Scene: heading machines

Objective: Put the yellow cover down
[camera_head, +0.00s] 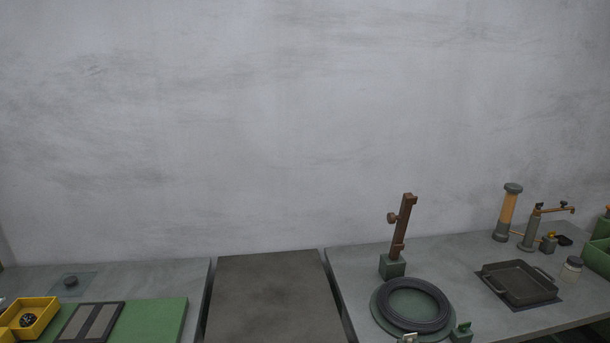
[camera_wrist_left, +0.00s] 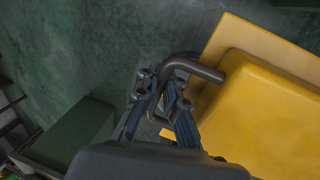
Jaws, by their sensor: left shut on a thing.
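The yellow cover (camera_wrist_left: 265,105) fills the right side of the left wrist view, with a flat rim and a raised middle. A dark bent handle (camera_wrist_left: 200,69) stands out from it. My left gripper (camera_wrist_left: 163,82) is shut on this handle. Part of the cover is cut off by the picture's edge. The head view shows neither gripper, and I cannot make out the cover there. My right gripper is in neither view.
In the head view, a yellow bin (camera_head: 42,312) and a green mat (camera_head: 160,320) lie at the left. A dark panel (camera_head: 270,290) is in the middle. A black ring (camera_head: 447,312), a brown post (camera_head: 403,225) and a dark tray (camera_head: 518,281) stand at the right. A green block (camera_wrist_left: 75,130) shows in the wrist view.

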